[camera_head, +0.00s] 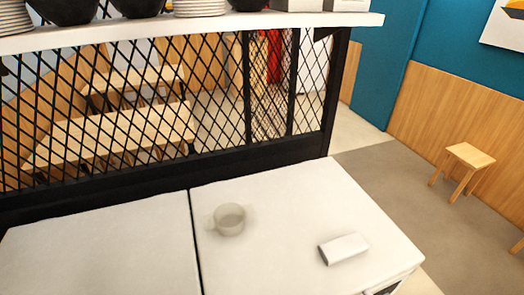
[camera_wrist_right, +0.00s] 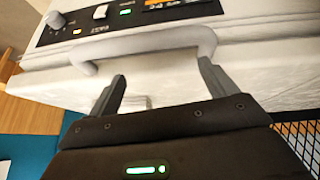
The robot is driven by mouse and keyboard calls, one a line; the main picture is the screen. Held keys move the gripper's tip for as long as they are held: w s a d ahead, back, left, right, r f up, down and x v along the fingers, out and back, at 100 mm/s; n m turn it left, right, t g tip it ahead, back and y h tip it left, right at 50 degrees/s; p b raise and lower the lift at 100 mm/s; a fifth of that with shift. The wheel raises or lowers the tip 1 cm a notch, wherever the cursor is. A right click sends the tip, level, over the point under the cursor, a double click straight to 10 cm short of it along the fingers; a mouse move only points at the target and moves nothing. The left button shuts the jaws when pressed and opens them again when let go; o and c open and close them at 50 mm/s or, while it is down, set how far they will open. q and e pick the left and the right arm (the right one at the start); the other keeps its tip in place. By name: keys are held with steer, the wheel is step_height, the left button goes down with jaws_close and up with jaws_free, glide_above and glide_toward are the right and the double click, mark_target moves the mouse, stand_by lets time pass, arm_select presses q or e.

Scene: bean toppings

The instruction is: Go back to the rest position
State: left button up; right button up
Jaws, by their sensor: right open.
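My right gripper (camera_wrist_right: 161,69) shows in the right wrist view with its two fingers spread apart and nothing seen held between them. Past the fingertips is a pale curved handle (camera_wrist_right: 150,50) on the front of a white appliance (camera_wrist_right: 255,50). I cannot tell whether the fingers touch the handle. No gripper shows in the head view, and my left gripper is in neither view.
In the head view, a translucent two-handled bowl (camera_head: 229,219) and a white block (camera_head: 343,249) rest on the white counter (camera_head: 290,215). A black mesh screen (camera_head: 150,110) stands behind, under a shelf (camera_head: 200,27) with bowls and plates. The counter's left part is clear.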

steer(key=s+d+f+m+g+h, duration=0.1)
steer(key=s+d+f+m+g, duration=0.15)
steer(key=s+d, duration=0.4)
step_height(320, 180, down, 26)
steer(key=s+a+b, duration=0.2)
steer(key=b, duration=0.1)
steer(key=s+d+f+g+b, duration=0.2)
steer(key=s+d+f+b, duration=0.1)
steer(key=s+f, duration=1.4)
steer(key=shift+f, duration=2.1)
steer(key=shift+d, duration=0.1)
